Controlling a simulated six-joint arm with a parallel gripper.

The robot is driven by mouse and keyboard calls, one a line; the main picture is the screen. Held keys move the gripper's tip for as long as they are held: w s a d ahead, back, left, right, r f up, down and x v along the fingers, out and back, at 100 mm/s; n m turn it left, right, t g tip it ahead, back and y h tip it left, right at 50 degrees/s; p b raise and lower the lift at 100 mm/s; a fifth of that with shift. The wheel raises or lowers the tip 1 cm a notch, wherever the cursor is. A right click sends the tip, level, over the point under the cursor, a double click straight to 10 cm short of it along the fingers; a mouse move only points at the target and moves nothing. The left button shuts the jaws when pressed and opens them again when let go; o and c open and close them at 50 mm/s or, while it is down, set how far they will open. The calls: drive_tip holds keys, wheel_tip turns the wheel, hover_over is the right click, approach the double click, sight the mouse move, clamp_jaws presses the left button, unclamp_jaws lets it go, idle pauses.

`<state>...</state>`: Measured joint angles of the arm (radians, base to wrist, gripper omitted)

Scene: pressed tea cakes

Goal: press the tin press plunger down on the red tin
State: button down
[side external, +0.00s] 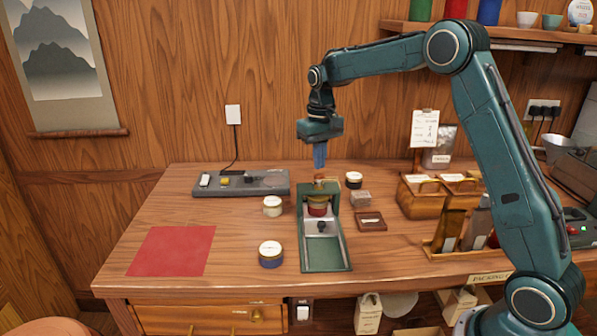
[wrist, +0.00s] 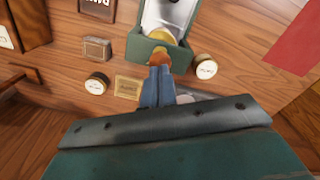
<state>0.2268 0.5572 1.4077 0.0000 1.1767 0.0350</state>
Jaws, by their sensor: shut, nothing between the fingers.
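The green tin press (side external: 326,254) stands on the table, with its plunger (side external: 320,182) topped by a brownish knob at its back end. The red tin (side external: 317,209) sits inside the press under the plunger, its lower side showing red below a pale yellowish top. My gripper (side external: 320,166) points straight down, with blue fingers shut and empty, just above the plunger knob. In the wrist view the fingertips (wrist: 160,70) lie close to the orange-brown knob (wrist: 160,54); I cannot tell if they touch.
A cream tin (side external: 272,206) and a blue tin (side external: 271,255) stand left of the press; a black tin (side external: 354,180), a small block (side external: 360,198) and a dark wooden box (side external: 370,221) stand right. A grey device (side external: 262,184) lies behind left. The red mat (side external: 172,250) is empty.

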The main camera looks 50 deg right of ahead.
drive_tip(key=shift+f, duration=1.45)
idle(0.6)
drive_tip(key=shift+r, duration=2.45)
